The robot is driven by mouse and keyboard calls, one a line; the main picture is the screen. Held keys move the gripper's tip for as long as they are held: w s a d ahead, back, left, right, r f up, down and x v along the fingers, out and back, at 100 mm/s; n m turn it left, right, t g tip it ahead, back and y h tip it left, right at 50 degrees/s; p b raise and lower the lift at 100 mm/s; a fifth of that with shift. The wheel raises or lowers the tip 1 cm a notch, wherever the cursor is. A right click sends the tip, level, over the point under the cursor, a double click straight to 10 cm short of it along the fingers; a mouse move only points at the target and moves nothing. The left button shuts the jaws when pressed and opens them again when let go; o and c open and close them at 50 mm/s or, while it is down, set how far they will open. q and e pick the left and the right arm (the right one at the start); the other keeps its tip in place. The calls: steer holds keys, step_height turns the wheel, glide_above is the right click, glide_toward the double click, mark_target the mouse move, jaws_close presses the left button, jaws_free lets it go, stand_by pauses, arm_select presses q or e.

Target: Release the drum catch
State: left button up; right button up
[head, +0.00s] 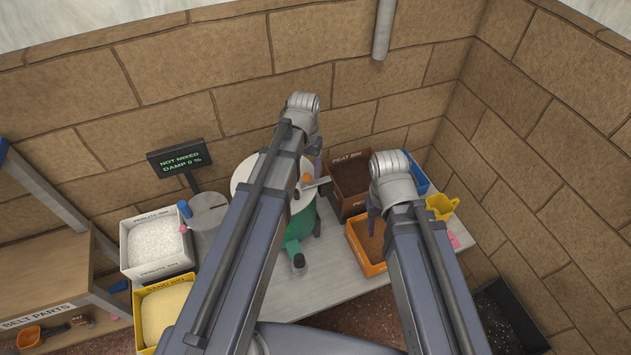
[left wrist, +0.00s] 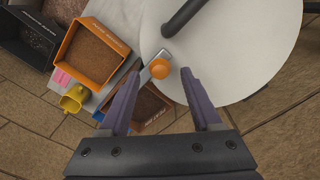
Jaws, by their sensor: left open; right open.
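The white drum (head: 247,172) stands on the bench, mostly behind my left arm in the head view. Its pale round face (left wrist: 230,60) fills the upper right of the left wrist view. The drum catch, a grey metal lever with an orange knob (left wrist: 159,70), sits at the drum's edge; the knob also shows in the head view (head: 306,178). My left gripper (left wrist: 160,76) is open, with the knob appearing between its fingertips; contact cannot be told. My right gripper (head: 373,217) is open and empty, near the orange bin, its fingers partly hidden.
An orange bin (head: 355,242) and brown peat bin (head: 343,190) stand right of the drum, with a yellow scoop (head: 441,206) beyond. Perlite (head: 130,263) and sand (head: 140,330) bins stand left. A sign (head: 180,158) reads "NOT MIXED DAMP 0 %". The bench front (head: 335,285) has clear room.

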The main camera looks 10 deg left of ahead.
mark_target(306, 174)
arm_select(q)
steer(key=shift+f+b, duration=1.7)
steer(key=shift+f, duration=0.2)
steer(key=shift+c, duration=0.2)
steer(key=c, duration=0.6)
steer(key=shift+c, duration=0.2)
